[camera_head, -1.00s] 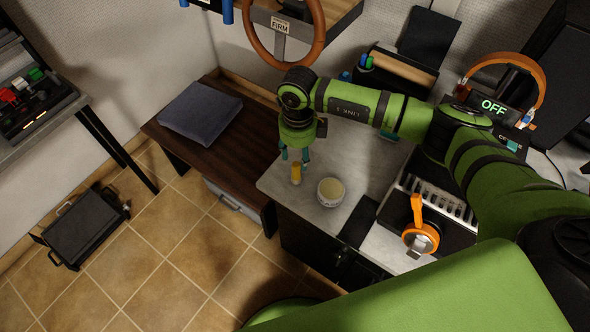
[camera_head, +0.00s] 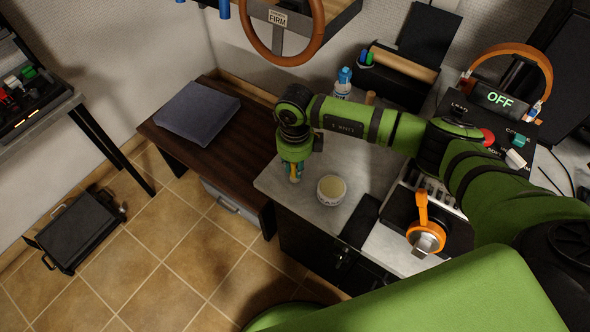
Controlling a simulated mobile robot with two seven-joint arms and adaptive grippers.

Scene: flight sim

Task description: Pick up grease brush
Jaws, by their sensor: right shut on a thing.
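The grease brush (camera_head: 294,180) stands on the grey counter's left part, and only a small yellowish bit shows below my right gripper. My right gripper (camera_head: 294,172) points down over it with its fingers shut on it. Most of the brush is hidden by the gripper. A round white tub (camera_head: 331,189) with a pale yellowish top stands just right of the gripper, apart from it. My left gripper is not in view.
The grey counter (camera_head: 283,189) also holds an orange-handled tool (camera_head: 424,231), a bottle (camera_head: 343,82) with a blue cap and a control box (camera_head: 490,130). A brown bench (camera_head: 165,135) with a dark cushion (camera_head: 197,112) stands left. A steering wheel (camera_head: 286,45) hangs above.

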